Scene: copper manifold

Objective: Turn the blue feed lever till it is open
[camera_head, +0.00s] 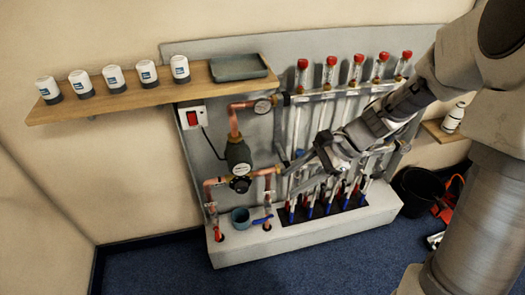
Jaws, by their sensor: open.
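A small blue lever (262,220) shows low on the copper pipework, at the right-hand vertical pipe near the white plinth. It lies across the pipe, slanting slightly up to the right. A small blue part (299,153) also shows at the left end of the manifold's lower bar; I cannot tell whether it is a lever. My gripper (318,160) is open in front of the manifold, up and to the right of the low blue lever and apart from it. My gripper and forearm hide part of the manifold's middle.
Red-capped flow tubes (330,72) stand along the manifold, with blue-ended pipes below. A wooden shelf (150,97) holds several jars and a tray (238,67). A black bucket (416,188) stands right.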

